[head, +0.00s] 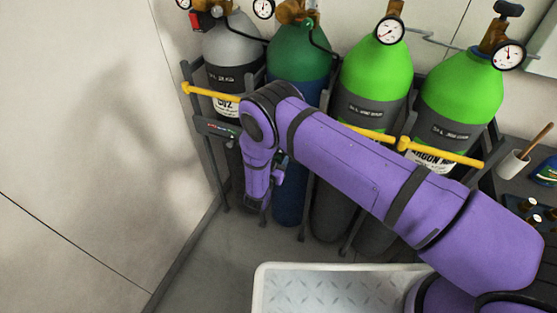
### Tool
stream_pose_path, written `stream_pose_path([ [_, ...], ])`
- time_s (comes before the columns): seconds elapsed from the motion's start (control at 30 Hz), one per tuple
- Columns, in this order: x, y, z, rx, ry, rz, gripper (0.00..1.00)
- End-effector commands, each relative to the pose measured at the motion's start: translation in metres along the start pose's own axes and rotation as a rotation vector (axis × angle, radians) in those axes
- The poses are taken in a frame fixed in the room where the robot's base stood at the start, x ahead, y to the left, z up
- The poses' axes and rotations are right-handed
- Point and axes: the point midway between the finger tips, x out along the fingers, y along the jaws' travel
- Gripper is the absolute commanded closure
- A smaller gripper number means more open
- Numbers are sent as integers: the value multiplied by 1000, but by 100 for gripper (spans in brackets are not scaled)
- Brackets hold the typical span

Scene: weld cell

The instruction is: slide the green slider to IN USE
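A dark status plate (215,128) is fixed to the rack frame at the left, below the yellow bar in front of the grey cylinder. It carries tiny red and green marks. The green slider is too small to tell apart on it, and so is its position. My purple arm reaches from the lower right and bends down just right of the plate. My gripper (280,168) is mostly hidden behind the arm's wrist; only a small dark part shows, to the right of the plate and apart from it. Its fingers cannot be made out.
A grey cylinder (232,42), a dark green and blue one (297,55) and two bright green ones (375,68) (460,85) stand in the rack behind yellow bars (212,92). A cup (513,165) stands on a shelf at right. Floor at lower left is clear.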

Motion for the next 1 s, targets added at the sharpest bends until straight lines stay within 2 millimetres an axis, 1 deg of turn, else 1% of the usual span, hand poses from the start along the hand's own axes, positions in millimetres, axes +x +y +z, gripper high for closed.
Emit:
stream_pose_path([
  [0.27, -1, 0, 0, 0, 1, 0, 48],
  [0.37, -8, 0, 0, 0, 0, -1, 48],
  [0.47, -21, 0, 0, -1, -1, -2, 48],
  [0.7, -67, -1, 0, -1, 0, -2, 48],
  [0.8, -83, 0, 0, -1, 0, -2, 48],
  [0.9, -96, -1, 0, 0, 0, -1, 48],
  [1.0, -103, 0, 0, 0, 0, -1, 48],
])
